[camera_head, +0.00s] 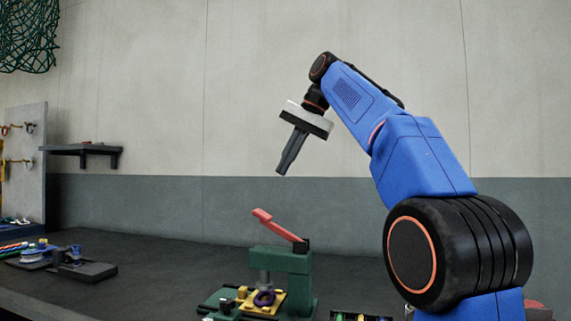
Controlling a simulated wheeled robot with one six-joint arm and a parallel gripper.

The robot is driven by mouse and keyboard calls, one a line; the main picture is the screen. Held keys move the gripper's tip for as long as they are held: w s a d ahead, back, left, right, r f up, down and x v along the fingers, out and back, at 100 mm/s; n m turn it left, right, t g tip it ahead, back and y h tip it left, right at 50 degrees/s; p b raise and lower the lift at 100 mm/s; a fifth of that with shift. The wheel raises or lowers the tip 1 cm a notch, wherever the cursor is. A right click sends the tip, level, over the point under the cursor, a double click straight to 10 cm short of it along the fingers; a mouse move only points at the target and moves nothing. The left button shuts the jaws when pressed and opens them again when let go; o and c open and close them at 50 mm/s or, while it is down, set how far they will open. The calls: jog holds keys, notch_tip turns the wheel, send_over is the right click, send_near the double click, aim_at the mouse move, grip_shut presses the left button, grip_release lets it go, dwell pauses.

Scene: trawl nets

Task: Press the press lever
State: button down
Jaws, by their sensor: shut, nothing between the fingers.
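The green press (292,268) stands on the dark table at the lower middle of the head view. Its red press lever (277,224) sticks out from the top of the press, tilted up toward the left. A yellow plate (251,302) with a dark purple ring (264,298) sits at the press base under its grey ram (264,279). My gripper (282,172) is shut and empty. It points down in the air above the lever, clear of it, with a visible gap between.
A dark block with small parts (95,271) and a spool (32,255) lie at the table's left. A wall shelf (85,149) and a green net (28,35) are further back. A tray of colored items (358,317) sits right of the press. The table between is clear.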

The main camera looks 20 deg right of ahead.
aim_at(262, 212)
jog(key=v, duration=0.2)
jog(key=shift+s+d+r, duration=0.2)
jog(key=shift+d+r, duration=0.05)
jog(key=shift+d, duration=0.1)
jog(key=shift+f, duration=0.15)
jog(key=x, duration=1.3)
jog(key=shift+a, duration=0.1)
jog(key=shift+w+a+f, duration=0.1)
jog(key=shift+a+f, duration=0.05)
jog(key=shift+f, duration=0.15)
